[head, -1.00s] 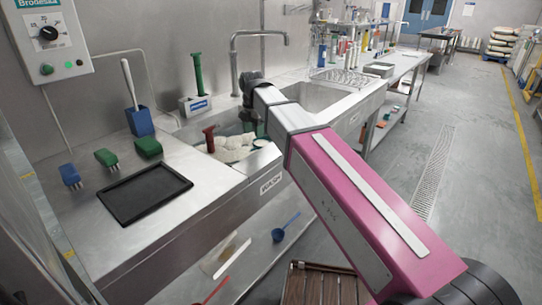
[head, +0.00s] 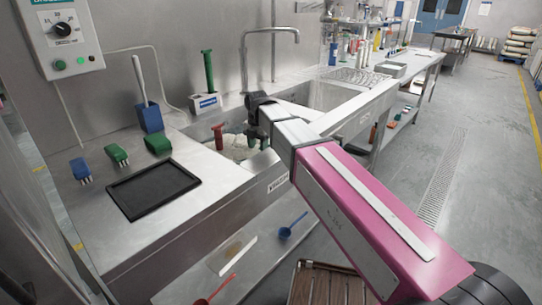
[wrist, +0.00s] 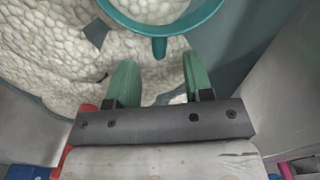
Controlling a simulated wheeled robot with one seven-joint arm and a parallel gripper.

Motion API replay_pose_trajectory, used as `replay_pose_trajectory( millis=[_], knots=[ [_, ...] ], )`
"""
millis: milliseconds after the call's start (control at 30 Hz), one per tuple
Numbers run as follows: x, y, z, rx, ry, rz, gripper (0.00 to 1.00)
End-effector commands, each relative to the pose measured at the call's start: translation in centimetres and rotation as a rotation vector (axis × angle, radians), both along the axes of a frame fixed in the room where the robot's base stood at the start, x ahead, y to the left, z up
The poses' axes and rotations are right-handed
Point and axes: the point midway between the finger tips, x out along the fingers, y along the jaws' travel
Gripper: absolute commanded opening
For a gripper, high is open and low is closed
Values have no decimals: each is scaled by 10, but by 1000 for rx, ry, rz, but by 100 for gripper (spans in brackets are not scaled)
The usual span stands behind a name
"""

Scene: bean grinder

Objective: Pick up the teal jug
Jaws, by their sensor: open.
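The teal jug shows at the top of the wrist view as a round rim with a short handle (wrist: 159,47) pointing toward my gripper; the view's top edge cuts it off. White lumpy material shows inside and around the rim. My gripper (wrist: 159,72) is open, with its two green fingers apart. The fingertips lie on either side of the handle's line, just short of the rim in the picture; I cannot tell the height gap. In the head view my arm reaches into the near sink and mostly hides the jug and the fingers.
The near sink (head: 243,147) holds white lumpy material, and a red-handled tool (head: 218,137) stands at its left. A black tray (head: 154,188), green brushes (head: 158,144) and a blue brush (head: 81,170) lie on the counter. A tap (head: 273,50) rises behind. Sink walls are close around my gripper.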

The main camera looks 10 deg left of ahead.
Motion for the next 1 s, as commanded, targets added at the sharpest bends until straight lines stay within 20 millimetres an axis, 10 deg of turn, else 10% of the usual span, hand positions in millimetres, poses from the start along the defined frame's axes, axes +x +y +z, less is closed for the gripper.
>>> replay_pose_trajectory(
  millis=[533, 700, 1000],
  knots=[
    [1, -1, -38, 0, 0, 0, 47],
    [1, -1, -38, 0, 0, 0, 0],
    [1, -1, -38, 0, 0, 0, 0]
  ],
)
